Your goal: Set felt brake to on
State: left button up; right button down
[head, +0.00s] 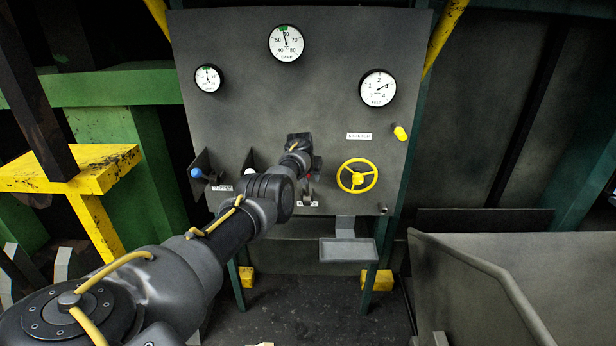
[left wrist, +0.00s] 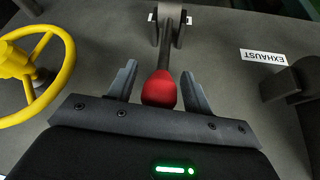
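A lever with a red ball knob (left wrist: 160,90) stands out from the grey panel in the left wrist view. Its bracket also shows in the head view (head: 307,192), with a white label (head: 308,204) below it that is partly covered and unreadable. I cannot confirm from the label that it is the felt brake. My left gripper (head: 303,165) is at this lever. In the left wrist view its two fingers (left wrist: 161,72) are open, one on each side of the red knob, with small gaps. My right gripper is not in view.
A yellow handwheel (head: 357,176) sits close to the right of the lever. An EXHAUST label (left wrist: 263,57) is on its other side. A blue-knobbed lever (head: 197,173) and a white-knobbed one (head: 248,171) are further left. A small tray (head: 348,250) juts out below.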

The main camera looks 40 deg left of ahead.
pick_arm(q)
jog(key=shift+d+r, duration=0.1)
jog(key=shift+r, duration=0.05)
jog(key=shift+s+r+p, duration=0.15)
jog(key=shift+r+p, duration=0.25)
jog(key=shift+p+v, duration=0.55)
jog(key=shift+v, duration=0.4)
jog(key=b+v, duration=0.1)
jog(key=v, duration=0.6)
jog(key=shift+s+d+r, duration=0.2)
jog(key=shift+s+r, duration=0.05)
jog(key=shift+r, duration=0.05)
